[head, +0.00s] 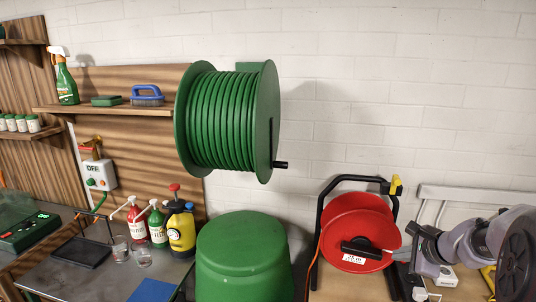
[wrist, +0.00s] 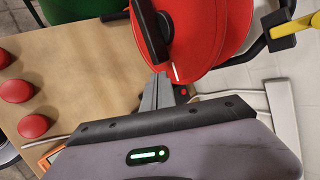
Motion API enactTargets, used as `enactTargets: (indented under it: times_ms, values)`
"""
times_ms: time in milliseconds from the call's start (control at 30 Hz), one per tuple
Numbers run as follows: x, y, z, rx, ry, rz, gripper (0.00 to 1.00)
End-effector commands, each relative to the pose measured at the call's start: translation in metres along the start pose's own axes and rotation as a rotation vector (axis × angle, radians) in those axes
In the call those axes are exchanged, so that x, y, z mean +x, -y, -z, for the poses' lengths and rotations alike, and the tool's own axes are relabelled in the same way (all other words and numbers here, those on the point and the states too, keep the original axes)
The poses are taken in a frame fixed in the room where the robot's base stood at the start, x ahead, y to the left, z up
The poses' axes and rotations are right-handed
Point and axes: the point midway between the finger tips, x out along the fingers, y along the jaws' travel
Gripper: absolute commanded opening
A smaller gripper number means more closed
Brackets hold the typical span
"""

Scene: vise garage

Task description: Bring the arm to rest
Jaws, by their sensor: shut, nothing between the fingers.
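My arm comes in from the right edge of the head view, bent. My gripper (head: 392,253) points left there, in front of the right part of the red cable reel (head: 357,222). In the wrist view my gripper (wrist: 156,90) shows as two grey fingers held together, with nothing between them. The red reel (wrist: 208,40) is just beyond the fingertips in that view. I cannot tell whether the fingertips touch it.
The reel has a black frame and stands on a wooden bench top (wrist: 75,80). Several red knobs (wrist: 17,91) lie at the left of the wrist view. A green hose drum (head: 222,120) hangs on the wall above a green bin (head: 242,258).

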Motion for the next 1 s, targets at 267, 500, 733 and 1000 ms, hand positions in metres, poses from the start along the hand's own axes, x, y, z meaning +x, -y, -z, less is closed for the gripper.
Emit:
enactTargets:
  times_ms: [267,500,733,1000]
  values:
    - [-0.093,-0.07,-0.151,-0.535,0.099,-0.104,0.0]
    - [-0.207,-0.234,-0.217,-1.262,0.164,-0.203,0.0]
    - [-0.231,-0.287,-0.203,-1.501,0.155,-0.227,0.0]
    - [-0.231,-0.287,-0.203,-1.501,0.155,-0.227,0.0]
